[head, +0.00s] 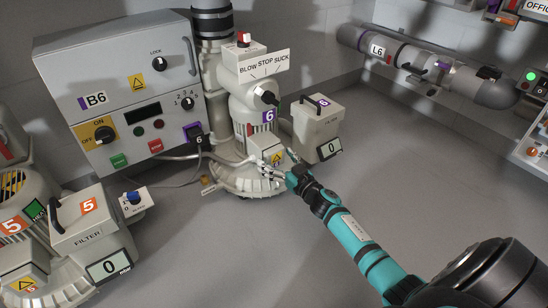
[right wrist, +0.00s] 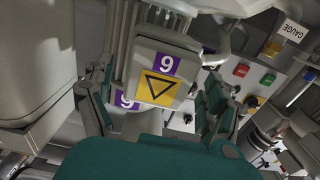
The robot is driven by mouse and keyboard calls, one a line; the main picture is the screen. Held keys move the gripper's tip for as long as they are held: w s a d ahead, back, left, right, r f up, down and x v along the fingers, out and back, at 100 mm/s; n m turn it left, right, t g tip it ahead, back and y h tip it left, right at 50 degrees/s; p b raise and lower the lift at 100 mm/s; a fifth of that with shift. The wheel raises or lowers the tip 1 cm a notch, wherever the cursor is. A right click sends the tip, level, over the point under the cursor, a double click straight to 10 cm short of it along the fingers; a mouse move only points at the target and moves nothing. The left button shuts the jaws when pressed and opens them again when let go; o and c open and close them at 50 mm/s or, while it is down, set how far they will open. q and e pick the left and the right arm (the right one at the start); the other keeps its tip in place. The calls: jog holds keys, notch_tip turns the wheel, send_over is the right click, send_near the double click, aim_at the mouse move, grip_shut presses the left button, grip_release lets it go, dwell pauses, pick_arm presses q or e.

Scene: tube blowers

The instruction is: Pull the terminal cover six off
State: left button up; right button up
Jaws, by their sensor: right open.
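Terminal cover six (head: 267,156) is a small pale box with a yellow warning triangle, low on the front of blower 6 (head: 243,103). In the right wrist view, the cover (right wrist: 150,52) shows upside down with a purple 6 label and the yellow triangle. It sits on the blower body. My right gripper (head: 277,170) is open at the cover's front. In the right wrist view its green fingers (right wrist: 158,88) stand on either side of the cover, with visible gaps. Contact cannot be told. My left gripper is out of view.
The filter box 6 (head: 318,122) stands close at the right of the blower. Control box B6 (head: 120,85) is at the left, with a plug and cable (head: 199,140) beside the blower. Filter box 5 (head: 90,228) is at front left. The floor at the right is clear.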

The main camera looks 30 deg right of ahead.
jog(key=shift+r, duration=0.1)
jog(key=shift+c, duration=0.4)
jog(key=c, duration=1.5)
jog(key=shift+s+d+p, duration=0.2)
jog(key=shift+s+p, duration=1.35)
jog(key=shift+s, duration=1.45)
